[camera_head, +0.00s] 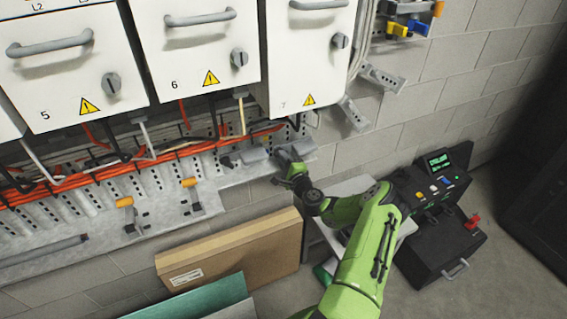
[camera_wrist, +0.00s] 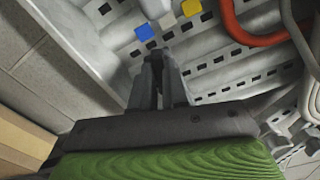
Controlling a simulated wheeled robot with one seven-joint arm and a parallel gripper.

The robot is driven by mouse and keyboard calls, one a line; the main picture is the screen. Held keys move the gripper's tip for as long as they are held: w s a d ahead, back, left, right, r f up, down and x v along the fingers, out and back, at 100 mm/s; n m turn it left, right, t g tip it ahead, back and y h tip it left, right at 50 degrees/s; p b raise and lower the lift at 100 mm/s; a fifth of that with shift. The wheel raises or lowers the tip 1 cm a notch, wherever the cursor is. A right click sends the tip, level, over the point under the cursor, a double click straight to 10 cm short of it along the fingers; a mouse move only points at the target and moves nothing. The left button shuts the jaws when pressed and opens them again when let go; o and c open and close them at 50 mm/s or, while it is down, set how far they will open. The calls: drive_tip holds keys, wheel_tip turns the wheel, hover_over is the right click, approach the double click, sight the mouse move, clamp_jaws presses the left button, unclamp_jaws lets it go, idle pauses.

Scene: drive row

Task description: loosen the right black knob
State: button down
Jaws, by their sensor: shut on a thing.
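My gripper (camera_head: 291,175) is at the right end of the perforated grey cable tray (camera_head: 152,205), below the cabinet marked 7. In the wrist view its two dark fingers (camera_wrist: 158,72) are close together and point up at the slotted metal. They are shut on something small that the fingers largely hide. From its place this is most likely the right black knob, but I cannot see its shape. Two orange-handled parts (camera_head: 189,182) sit on the tray, to the left of my gripper.
Cabinets 5, 6 and 7 (camera_head: 306,60) hang above, with handles and grey rotary knobs (camera_head: 239,57). Orange cables (camera_head: 90,168) run along the tray. A cardboard box (camera_head: 235,250) leans below. A black case with a lit display (camera_head: 440,162) stands right. Blue and yellow patches (camera_wrist: 191,7) show nearby.

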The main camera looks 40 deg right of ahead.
drive_tip(key=n+b, duration=0.4)
drive_tip(key=b, duration=0.1)
drive_tip(key=n+b, duration=0.4)
drive_tip(key=b, duration=0.1)
drive_tip(key=f+n+b, duration=0.1)
drive_tip(key=n+b, duration=0.4)
drive_tip(key=shift+r+n+b, duration=0.1)
drive_tip(key=shift+n+b, duration=0.3)
drive_tip(key=shift+b, duration=0.05)
drive_tip(key=c, duration=1.1)
unclamp_jaws()
drive_tip(key=shift+r, duration=0.1)
drive_tip(key=shift+c, duration=0.2)
drive_tip(key=b+v, duration=0.1)
drive_tip(key=v, duration=1.4)
drive_tip(key=shift+s, duration=0.4)
drive_tip(key=shift+a, duration=0.1)
